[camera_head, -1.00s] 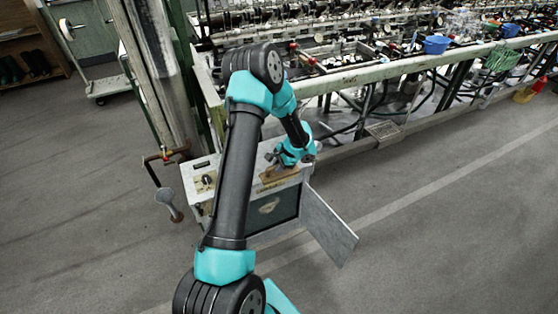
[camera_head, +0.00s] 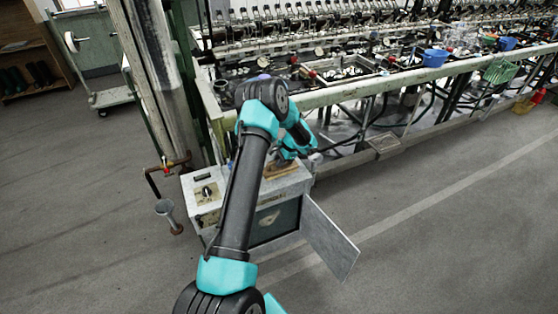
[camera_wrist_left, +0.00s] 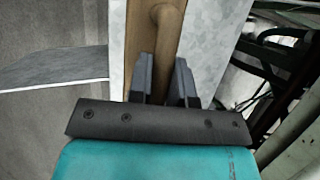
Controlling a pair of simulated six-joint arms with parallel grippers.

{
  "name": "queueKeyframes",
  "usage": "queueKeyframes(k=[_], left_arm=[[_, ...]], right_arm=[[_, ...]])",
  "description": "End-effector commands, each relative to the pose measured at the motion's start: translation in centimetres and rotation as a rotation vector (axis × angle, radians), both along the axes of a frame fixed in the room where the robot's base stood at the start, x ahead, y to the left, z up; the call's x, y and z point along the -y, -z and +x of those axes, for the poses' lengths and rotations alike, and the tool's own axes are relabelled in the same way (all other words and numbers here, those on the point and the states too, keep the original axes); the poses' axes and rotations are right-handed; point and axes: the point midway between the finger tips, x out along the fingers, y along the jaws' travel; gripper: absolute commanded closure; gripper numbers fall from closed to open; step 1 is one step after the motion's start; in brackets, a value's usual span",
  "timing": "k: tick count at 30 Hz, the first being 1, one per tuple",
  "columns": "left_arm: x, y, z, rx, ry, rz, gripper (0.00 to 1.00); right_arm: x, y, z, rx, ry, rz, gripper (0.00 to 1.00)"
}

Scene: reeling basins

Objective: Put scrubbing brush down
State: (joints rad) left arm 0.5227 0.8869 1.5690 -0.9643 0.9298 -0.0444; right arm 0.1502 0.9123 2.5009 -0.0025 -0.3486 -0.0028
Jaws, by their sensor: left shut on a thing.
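The scrubbing brush has a brown wooden back and a raised handle. In the left wrist view the brush (camera_wrist_left: 145,32) runs up from between my left gripper's (camera_wrist_left: 166,75) dark fingers, which are shut on it. In the head view the brush (camera_head: 279,170) shows as a brown strip at the top of the grey cabinet (camera_head: 208,217), with my left gripper (camera_head: 284,160) at it. I cannot tell whether the brush touches the cabinet top. Its bristles are hidden. My right gripper is out of view.
The cabinet's door (camera_head: 330,238) hangs open to the right. A reeling machine (camera_head: 345,92) with a long rail stands behind. Blue basins (camera_head: 435,57) sit on the machine. The floor in front is clear.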

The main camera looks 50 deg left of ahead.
Motion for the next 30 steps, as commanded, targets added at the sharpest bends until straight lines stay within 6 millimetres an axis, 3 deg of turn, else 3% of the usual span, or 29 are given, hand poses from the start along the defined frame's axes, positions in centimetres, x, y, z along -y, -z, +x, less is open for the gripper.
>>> queueKeyframes(k=[9, 24, 30], left_arm=[[-3.0, 0.4, 2.6, 0.001, -0.001, 0.002, 1.00], [-3.6, 0.5, 3.2, 0.002, -0.003, 0.001, 1.00], [-3.7, 3.1, 3.1, -0.001, -0.001, -0.001, 1.00]], right_arm=[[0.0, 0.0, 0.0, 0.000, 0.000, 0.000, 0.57], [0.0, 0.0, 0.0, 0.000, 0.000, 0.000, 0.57], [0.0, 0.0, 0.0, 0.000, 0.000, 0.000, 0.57]])
